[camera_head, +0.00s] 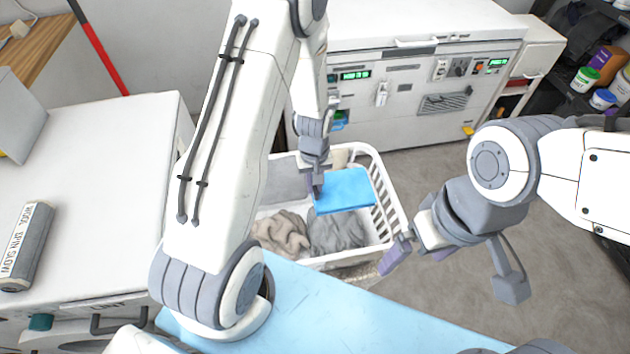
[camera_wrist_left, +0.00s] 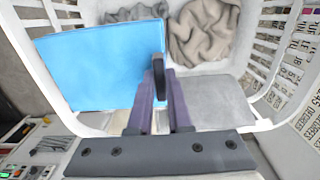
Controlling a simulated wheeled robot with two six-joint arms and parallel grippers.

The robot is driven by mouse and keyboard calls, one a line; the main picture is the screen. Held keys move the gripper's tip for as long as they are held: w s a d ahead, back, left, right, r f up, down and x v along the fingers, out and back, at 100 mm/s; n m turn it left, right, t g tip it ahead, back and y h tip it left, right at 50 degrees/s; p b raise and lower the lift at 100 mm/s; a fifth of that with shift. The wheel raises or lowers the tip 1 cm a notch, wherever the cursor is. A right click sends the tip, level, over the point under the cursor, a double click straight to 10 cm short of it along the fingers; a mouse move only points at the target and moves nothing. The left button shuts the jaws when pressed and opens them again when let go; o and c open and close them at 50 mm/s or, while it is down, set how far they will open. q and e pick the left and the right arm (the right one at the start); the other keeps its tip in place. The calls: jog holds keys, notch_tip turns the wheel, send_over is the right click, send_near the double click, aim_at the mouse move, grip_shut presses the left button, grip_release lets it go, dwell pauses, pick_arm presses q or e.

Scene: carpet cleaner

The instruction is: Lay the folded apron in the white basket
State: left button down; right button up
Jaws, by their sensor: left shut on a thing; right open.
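The folded apron is a flat blue rectangle (camera_head: 345,191), also in the left wrist view (camera_wrist_left: 95,66). My left gripper (camera_head: 316,186) is shut on its edge, with the fingertips (camera_wrist_left: 158,72) at the apron's side in the wrist view. The apron is over the open white basket (camera_head: 392,204), inside its outline; whether it touches the contents I cannot tell. The basket's slotted wall also shows in the wrist view (camera_wrist_left: 272,62). My right gripper (camera_head: 418,254) is open and empty, right of the basket's near corner.
A beige crumpled cloth (camera_head: 283,233) and a grey one (camera_head: 337,231) lie in the basket, with a flat grey piece (camera_head: 287,182) at its left. A light blue surface (camera_head: 350,315) is in front. White machines (camera_head: 430,85) stand behind; a white cabinet (camera_head: 95,160) stands left.

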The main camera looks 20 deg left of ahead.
aim_at(329, 202)
pick_arm(q)
notch_tip(329, 202, down, 20)
jog(key=b, duration=1.3)
jog(key=shift+f+b, duration=0.1)
jog(key=shift+b, duration=0.3)
jog(key=c, duration=0.8)
grip_release()
jog(key=shift+o, duration=0.2)
